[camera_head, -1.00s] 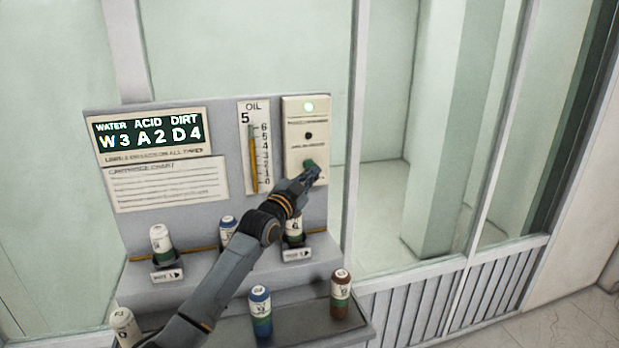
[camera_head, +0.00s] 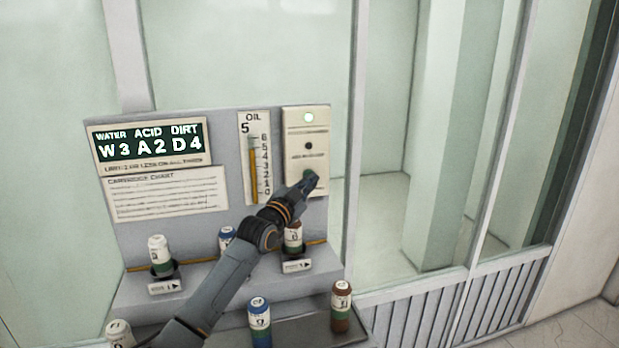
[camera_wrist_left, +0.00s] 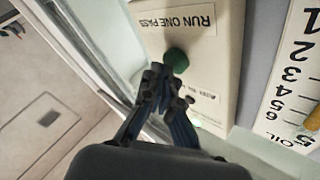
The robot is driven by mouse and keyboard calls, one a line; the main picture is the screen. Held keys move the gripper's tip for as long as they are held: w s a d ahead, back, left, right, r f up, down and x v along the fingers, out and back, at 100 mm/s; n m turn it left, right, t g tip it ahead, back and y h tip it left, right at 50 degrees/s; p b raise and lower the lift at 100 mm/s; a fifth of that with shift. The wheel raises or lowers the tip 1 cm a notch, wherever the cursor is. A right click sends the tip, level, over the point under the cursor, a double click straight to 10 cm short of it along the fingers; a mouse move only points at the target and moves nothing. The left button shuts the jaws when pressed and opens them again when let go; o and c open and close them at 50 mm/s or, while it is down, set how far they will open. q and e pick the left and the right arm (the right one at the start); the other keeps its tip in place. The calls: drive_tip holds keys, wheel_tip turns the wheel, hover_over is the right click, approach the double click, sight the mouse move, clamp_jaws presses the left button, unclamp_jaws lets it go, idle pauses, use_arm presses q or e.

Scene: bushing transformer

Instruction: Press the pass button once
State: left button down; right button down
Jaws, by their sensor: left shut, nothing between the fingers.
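The green pass button (camera_head: 308,174) sits low on the cream panel (camera_head: 306,130) at the right of the grey console, partly hidden by my gripper. In the wrist view the round green button (camera_wrist_left: 176,60) shows beside an upside-down "RUN ONE PASS" label (camera_wrist_left: 190,22). My left gripper (camera_head: 311,181) is shut and empty, its tips at the button. In the wrist view the shut fingertips (camera_wrist_left: 166,76) are right at the button's near edge; I cannot tell whether they touch it. The right gripper is not in view.
A lit lamp (camera_head: 308,117) is at the panel's top. The display (camera_head: 150,142) reads W3 A2 D4; an oil gauge (camera_head: 254,160) stands beside the panel. Cartridges stand below, including a white-green one (camera_head: 159,253), a blue one (camera_head: 259,320) and a brown one (camera_head: 341,303).

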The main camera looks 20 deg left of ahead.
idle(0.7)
use_arm(q)
drive_tip(key=shift+w+a+b, duration=0.25)
drive_tip(key=shift+w+b, duration=0.1)
drive_tip(key=shift+b, duration=0.1)
drive_tip(key=shift+s+d+p, duration=0.2)
drive_tip(key=shift+s+p, duration=0.15)
drive_tip(key=shift+p, duration=0.1)
drive_tip(key=s+d+p, duration=0.3)
drive_tip(key=s+p, duration=0.2)
drive_tip(key=shift+d, duration=0.2)
idle(0.8)
